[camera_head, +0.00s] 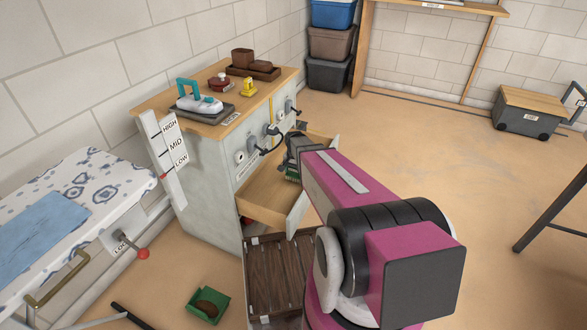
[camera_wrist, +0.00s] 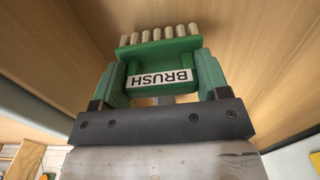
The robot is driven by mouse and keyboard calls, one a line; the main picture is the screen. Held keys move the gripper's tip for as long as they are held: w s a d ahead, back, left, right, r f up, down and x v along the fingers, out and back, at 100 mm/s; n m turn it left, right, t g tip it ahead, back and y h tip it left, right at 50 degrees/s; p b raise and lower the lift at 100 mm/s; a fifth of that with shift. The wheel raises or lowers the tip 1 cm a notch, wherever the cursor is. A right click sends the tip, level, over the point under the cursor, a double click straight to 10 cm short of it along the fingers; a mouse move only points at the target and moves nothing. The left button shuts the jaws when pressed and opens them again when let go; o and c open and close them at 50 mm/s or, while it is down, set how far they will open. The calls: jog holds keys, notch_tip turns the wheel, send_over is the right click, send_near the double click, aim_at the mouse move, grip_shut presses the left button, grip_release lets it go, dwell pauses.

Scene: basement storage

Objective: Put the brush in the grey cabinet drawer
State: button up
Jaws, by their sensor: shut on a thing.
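The green brush (camera_wrist: 165,62) carries a white label reading BRUSH and pale bristles. My gripper (camera_wrist: 162,78) is shut on it, with a green finger on each side. In the head view my gripper (camera_head: 293,160) is over the open upper drawer (camera_head: 262,212) of the grey cabinet (camera_head: 205,185), and a small green part of the brush (camera_head: 292,178) shows beneath it. In the wrist view the drawer's wooden bottom (camera_wrist: 65,50) lies beyond the brush. I cannot tell whether the bristles touch it. My arm hides part of the drawer.
A lower slatted dark-wood drawer or crate (camera_head: 278,275) sits below. An iron (camera_head: 198,100) and other items stand on the cabinet top. An ironing board (camera_head: 75,215) is at left. A green tray (camera_head: 218,316) with a brown item lies on the floor. Floor at right is mostly clear.

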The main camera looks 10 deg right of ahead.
jog(key=shift+f, duration=0.2)
jog(key=w, duration=0.4)
jog(key=shift+w+d, duration=0.15)
jog(key=shift+w, duration=0.1)
jog(key=shift+s+f, duration=0.25)
jog(key=shift+f, duration=0.3)
jog(key=shift+f, duration=0.1)
jog(key=o, duration=0.9)
